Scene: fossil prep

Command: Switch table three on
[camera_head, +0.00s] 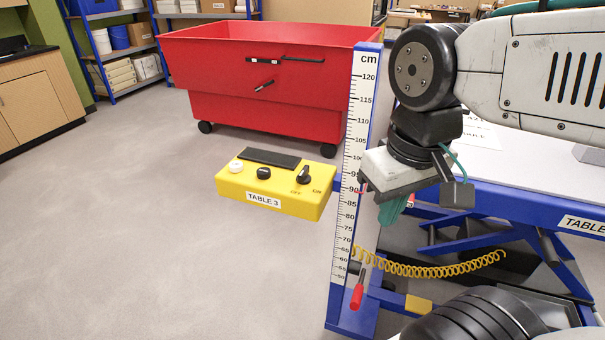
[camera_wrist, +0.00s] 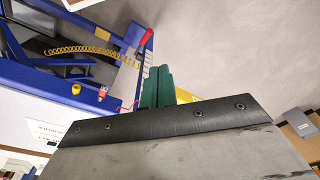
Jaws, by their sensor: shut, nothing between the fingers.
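The yellow control box labelled TABLE 3 (camera_head: 262,200) is left of the blue post in the head view. Its top has a white button, a black button and a black rotary switch (camera_head: 304,174) beside the OFF and ON marks. I cannot tell for sure which mark the switch points to. My gripper (camera_head: 391,212) has green fingers, shut and empty, pointing down to the right of the post and apart from the box. In the wrist view the fingers (camera_wrist: 157,86) are together, and a yellow sliver of the box (camera_wrist: 185,96) shows behind them; its switch is hidden there.
The blue post with a cm scale (camera_head: 353,160) stands between my gripper and the box. The lift table (camera_head: 530,190) is at right, with a coiled yellow hose (camera_head: 430,269) and red-handled lever (camera_head: 357,296) low down. A red bin (camera_head: 265,75) stands behind. Floor at left is clear.

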